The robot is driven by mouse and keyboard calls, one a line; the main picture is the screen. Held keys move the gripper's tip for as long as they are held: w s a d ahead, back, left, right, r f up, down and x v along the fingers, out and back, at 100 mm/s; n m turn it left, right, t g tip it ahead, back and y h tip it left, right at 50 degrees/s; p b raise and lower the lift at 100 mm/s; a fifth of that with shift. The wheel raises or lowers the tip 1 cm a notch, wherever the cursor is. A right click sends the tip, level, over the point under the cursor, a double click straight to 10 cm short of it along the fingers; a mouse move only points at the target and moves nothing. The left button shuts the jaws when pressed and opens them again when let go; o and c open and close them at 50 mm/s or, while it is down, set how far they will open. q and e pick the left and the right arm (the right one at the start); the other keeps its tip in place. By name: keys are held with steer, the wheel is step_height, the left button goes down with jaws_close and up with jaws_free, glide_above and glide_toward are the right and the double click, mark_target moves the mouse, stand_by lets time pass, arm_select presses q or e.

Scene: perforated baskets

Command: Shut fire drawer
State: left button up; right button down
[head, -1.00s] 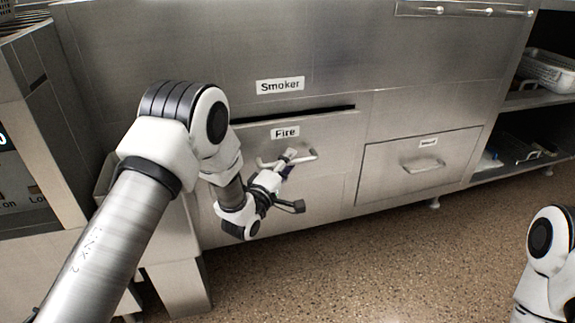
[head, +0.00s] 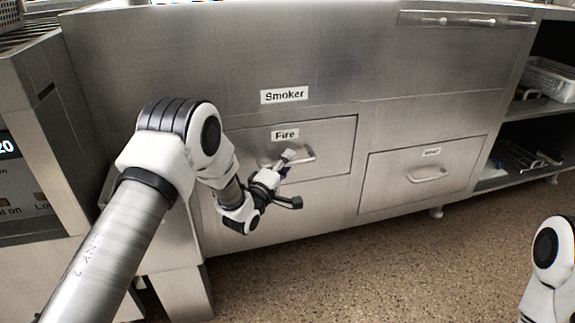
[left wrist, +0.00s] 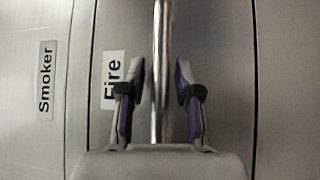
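The drawer labelled "Fire" (head: 335,135) is in the steel cabinet front in the head view, below the "Smoker" label. Its front looks flush with the cabinet, with only a thin seam along the top. My left gripper (head: 288,162) is at its bar handle (head: 306,158). In the left wrist view, the handle bar (left wrist: 160,45) runs between the two fingers of my left gripper (left wrist: 159,95). The fingers stand apart with gaps on both sides of the bar. My right gripper is out of view.
A second drawer (head: 420,178) is shut to the right. Open shelves (head: 555,120) with a metal basket (head: 553,80) stand at the far right. An appliance with a display (head: 30,150) stands at the left. The speckled floor (head: 390,270) in front is clear.

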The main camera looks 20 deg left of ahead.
arm_select(q)
steer(key=v, duration=1.2)
